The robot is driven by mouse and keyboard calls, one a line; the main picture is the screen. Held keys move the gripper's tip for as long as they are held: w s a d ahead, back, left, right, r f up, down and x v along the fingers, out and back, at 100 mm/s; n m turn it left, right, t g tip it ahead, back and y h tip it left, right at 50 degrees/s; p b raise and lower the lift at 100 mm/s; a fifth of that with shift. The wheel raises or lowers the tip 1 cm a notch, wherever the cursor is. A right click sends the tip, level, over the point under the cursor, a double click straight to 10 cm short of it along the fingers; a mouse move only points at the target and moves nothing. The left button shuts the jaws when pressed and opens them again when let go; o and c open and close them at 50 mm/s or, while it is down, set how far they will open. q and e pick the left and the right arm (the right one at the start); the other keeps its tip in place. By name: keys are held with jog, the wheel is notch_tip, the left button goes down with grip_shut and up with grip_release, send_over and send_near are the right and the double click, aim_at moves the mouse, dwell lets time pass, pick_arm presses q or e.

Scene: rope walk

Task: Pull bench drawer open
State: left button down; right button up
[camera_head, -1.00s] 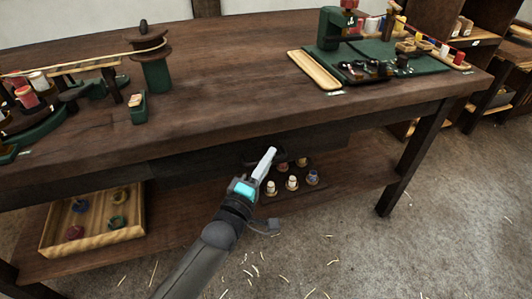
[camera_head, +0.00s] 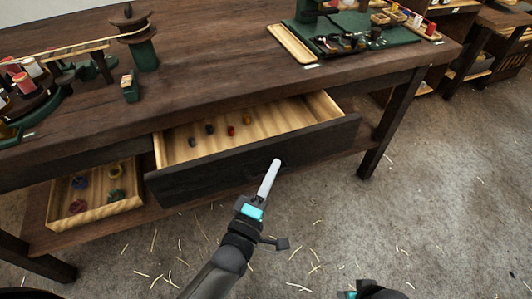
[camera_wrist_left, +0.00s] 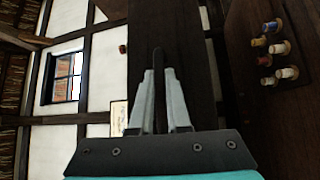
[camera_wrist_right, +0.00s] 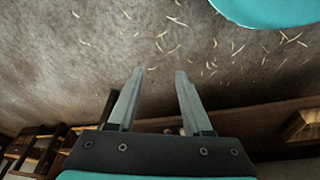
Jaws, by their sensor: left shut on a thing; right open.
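The dark bench drawer (camera_head: 215,172) stands well out from under the front of the wooden bench (camera_head: 240,85). Its pale wooden inside shows, with several small dark, red and yellow pieces on its floor. My left gripper (camera_head: 276,165) is at the drawer's front, shut on the dark drawer handle, which its fingers mostly hide. In the left wrist view the dark handle (camera_wrist_left: 157,62) shows between the fingers. My right gripper (camera_wrist_right: 158,80) is open and empty over the floor; only part of that arm shows at the bottom of the head view.
A wooden tray (camera_head: 70,212) with coloured rings sits on the bench's lower shelf, left of the drawer. A green mat (camera_head: 385,38) with tools and a green post (camera_head: 143,55) with cord stand on top. Straw-strewn floor (camera_head: 400,220) in front is clear.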

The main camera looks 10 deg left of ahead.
pick_arm(q)
jog(key=shift+s+d+p, duration=0.2)
jog(key=shift+s+d, duration=0.35)
jog(key=shift+s, duration=0.25)
jog(key=shift+s+d+p, duration=0.25)
jog(key=shift+s+d, duration=0.3)
jog(key=shift+s, duration=0.3)
jog(key=shift+s+d+p, duration=0.2)
jog(key=shift+s+d, duration=0.35)
jog(key=shift+s, duration=0.25)
pick_arm(e)
jog(key=shift+s+d+f+g, duration=0.1)
jog(key=shift+s+f, duration=0.2)
jog(key=shift+f, duration=0.25)
jog(key=shift+s+a+f+g, duration=0.1)
jog(key=shift+s+f, duration=0.15)
jog(key=shift+f, duration=0.35)
jog(key=shift+s+d+f+g, duration=0.1)
jog(key=shift+s+f, duration=0.2)
jog(key=shift+f, duration=0.25)
pick_arm(q)
jog(key=c, duration=0.9)
grip_release()
jog(key=shift+s+f, duration=0.1)
pick_arm(e)
jog(key=shift+s, duration=0.1)
